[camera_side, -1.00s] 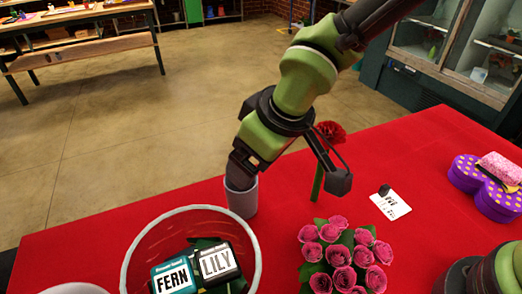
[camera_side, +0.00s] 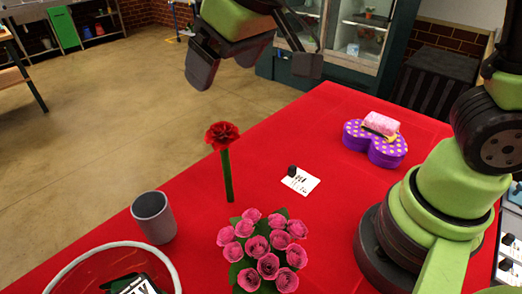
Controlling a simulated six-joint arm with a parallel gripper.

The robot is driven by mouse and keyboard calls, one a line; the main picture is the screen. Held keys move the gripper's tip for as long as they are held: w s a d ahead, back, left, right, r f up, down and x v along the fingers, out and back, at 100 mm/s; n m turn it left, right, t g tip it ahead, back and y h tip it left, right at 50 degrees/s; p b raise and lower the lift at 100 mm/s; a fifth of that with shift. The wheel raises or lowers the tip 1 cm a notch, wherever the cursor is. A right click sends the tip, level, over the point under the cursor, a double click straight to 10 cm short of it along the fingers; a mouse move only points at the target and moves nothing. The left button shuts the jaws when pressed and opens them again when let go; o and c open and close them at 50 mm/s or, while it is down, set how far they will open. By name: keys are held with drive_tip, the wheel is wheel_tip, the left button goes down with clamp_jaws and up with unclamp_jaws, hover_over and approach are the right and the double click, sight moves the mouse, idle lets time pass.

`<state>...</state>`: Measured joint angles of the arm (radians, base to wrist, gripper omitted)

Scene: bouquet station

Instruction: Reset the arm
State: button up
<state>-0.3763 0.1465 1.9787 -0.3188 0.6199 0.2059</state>
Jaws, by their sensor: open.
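My gripper (camera_side: 256,62) is at the top of the side view, raised above the table. Its two dark fingers are spread wide with nothing between them. A red carnation-like flower (camera_side: 222,135) stands upright on its green stem, below the gripper and apart from it. A grey cup (camera_side: 153,218) stands to its left on the red tabletop (camera_side: 330,245). No flower shows in the cup.
A bunch of pink roses (camera_side: 265,252) sits at the front. A white-rimmed bowl (camera_side: 75,262) with dark labelled items is at lower left. A white card (camera_side: 300,181) and a purple heart-shaped box (camera_side: 375,145) lie on the right. My base stands at the right.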

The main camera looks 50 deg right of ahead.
drive_tip(key=s+d+r+m+t, duration=0.1)
drive_tip(key=s+d, duration=0.3)
drive_tip(key=s, duration=0.4)
drive_tip(key=s+d+r+m, duration=0.3)
drive_tip(key=s+d+m, duration=0.1)
drive_tip(key=s, duration=0.3)
drive_tip(key=shift+s+r+t+y, duration=0.15)
drive_tip(key=shift+s+t+y, duration=0.25)
